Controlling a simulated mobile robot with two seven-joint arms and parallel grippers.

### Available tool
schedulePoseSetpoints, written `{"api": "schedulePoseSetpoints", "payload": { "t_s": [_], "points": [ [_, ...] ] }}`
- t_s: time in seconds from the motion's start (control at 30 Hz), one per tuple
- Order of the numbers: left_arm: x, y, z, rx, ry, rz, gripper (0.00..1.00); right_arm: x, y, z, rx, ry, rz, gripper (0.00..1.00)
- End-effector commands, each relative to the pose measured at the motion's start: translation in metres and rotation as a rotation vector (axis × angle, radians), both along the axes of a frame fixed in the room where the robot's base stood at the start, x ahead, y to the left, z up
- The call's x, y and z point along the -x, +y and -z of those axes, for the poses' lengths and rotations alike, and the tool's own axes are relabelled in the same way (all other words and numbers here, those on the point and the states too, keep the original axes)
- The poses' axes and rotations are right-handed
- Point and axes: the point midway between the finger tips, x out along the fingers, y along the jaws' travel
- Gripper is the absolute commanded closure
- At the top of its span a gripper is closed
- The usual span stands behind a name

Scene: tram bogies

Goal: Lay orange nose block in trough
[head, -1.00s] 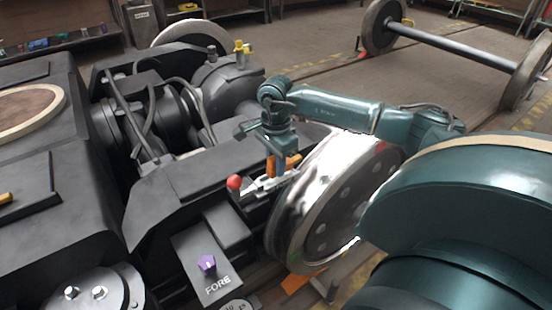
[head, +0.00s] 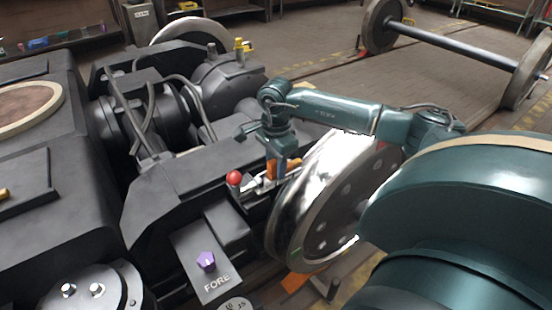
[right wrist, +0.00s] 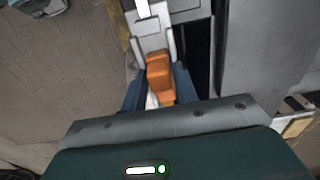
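The orange nose block (head: 271,169) is at my right gripper (head: 283,170), beside the near wheel. In the right wrist view the block (right wrist: 160,78) sits between the two dark blue fingers of my right gripper (right wrist: 160,88), which appear shut on it. The pale grey trough (right wrist: 153,42) lies just past the block, its side walls flanking it. In the head view the trough (head: 259,186) is partly hidden by the gripper and wheel. I cannot tell whether the block touches the trough floor. My left gripper is not in view.
A red ball knob (head: 234,178) stands close left of the trough. A purple knob (head: 206,260) sits on the plate marked FORE (head: 216,285). The shiny wheel (head: 318,205) stands close on the right. A loose wheelset (head: 450,48) is at the back right.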

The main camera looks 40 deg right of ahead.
Motion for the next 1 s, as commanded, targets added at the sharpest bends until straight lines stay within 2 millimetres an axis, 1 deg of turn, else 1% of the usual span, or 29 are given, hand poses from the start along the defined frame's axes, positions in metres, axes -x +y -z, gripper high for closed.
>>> {"api": "schedulePoseSetpoints", "payload": {
  "t_s": [0.03,0.2,0.23,0.47,0.6,0.63,0.7,1.0],
  "points": [
    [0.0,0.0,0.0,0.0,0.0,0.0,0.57,0.0,0.0,0.0,0.0,0.001,0.0,0.67],
    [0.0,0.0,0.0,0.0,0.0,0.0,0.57,0.0,0.0,0.0,0.0,0.001,0.0,0.53],
    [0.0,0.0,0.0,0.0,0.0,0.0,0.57,0.0,0.0,0.0,0.0,0.001,0.0,0.52],
    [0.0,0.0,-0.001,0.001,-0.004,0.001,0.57,0.0,0.0,0.0,0.0,0.001,0.0,0.52],
    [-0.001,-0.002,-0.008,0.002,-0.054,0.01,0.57,0.0,0.0,0.0,0.0,0.001,0.0,0.52],
    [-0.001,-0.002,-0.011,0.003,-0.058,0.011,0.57,0.0,0.0,-0.005,0.0,-0.001,0.0,0.52],
    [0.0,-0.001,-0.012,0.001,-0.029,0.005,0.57,-0.001,0.0,-0.021,0.001,-0.003,0.0,0.52],
    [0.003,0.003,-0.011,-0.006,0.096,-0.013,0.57,-0.001,0.0,-0.092,0.0,-0.003,0.0,0.52]
  ]
}}
